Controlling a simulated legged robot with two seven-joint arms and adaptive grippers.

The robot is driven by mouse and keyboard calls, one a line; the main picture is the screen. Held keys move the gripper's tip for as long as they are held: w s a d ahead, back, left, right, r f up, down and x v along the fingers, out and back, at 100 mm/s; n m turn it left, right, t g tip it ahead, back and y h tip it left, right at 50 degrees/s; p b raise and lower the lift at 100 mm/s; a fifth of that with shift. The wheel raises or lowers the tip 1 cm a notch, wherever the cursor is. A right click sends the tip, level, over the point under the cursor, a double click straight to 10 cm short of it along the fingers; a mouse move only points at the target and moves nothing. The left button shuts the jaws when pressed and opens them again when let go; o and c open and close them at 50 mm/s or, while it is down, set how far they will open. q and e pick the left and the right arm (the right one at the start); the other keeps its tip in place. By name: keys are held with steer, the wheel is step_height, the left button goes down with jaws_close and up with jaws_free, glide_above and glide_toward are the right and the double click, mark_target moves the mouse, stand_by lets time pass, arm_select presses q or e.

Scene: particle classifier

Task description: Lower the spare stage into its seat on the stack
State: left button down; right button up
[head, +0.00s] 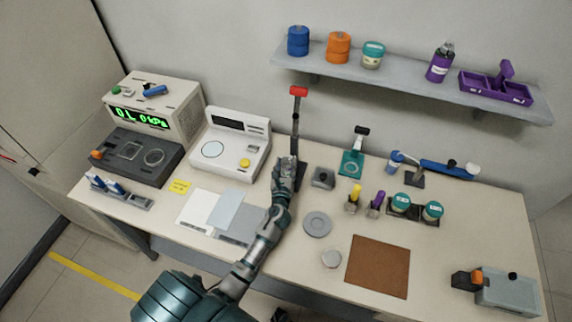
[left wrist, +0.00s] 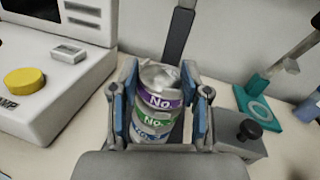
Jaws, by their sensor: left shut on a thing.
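A small stack of labelled stages (left wrist: 155,120) shows between my fingers in the left wrist view, with purple, green and blue bands from top to bottom and a grey metal top. My left gripper (left wrist: 160,95) is shut, with one finger on each side of these bands. I cannot tell from the picture which band is the spare stage, or whether it touches the stage below. In the head view my left gripper (head: 284,177) is at the foot of a dark post and covers most of the stack.
The dark post with a red top (head: 298,92) rises just behind my gripper. A white scale-like device (head: 229,143) stands to the left, and a small grey block (head: 322,179) is close on the right. A grey disc (head: 317,223) and brown mat (head: 379,266) lie in front.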

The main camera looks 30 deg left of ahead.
arm_select(q)
steer(key=shift+s+f, duration=0.1)
steer(key=shift+f, duration=0.25)
steer(key=shift+r+p, duration=0.2)
steer(key=shift+p, duration=0.15)
steer(key=shift+r, duration=0.25)
steer(key=shift+w+p, duration=0.2)
steer(key=shift+p, duration=0.5)
stand_by(1.0)
steer(key=shift+f, duration=0.2)
stand_by(0.3)
steer(key=shift+c, duration=2.3)
jaws_free()
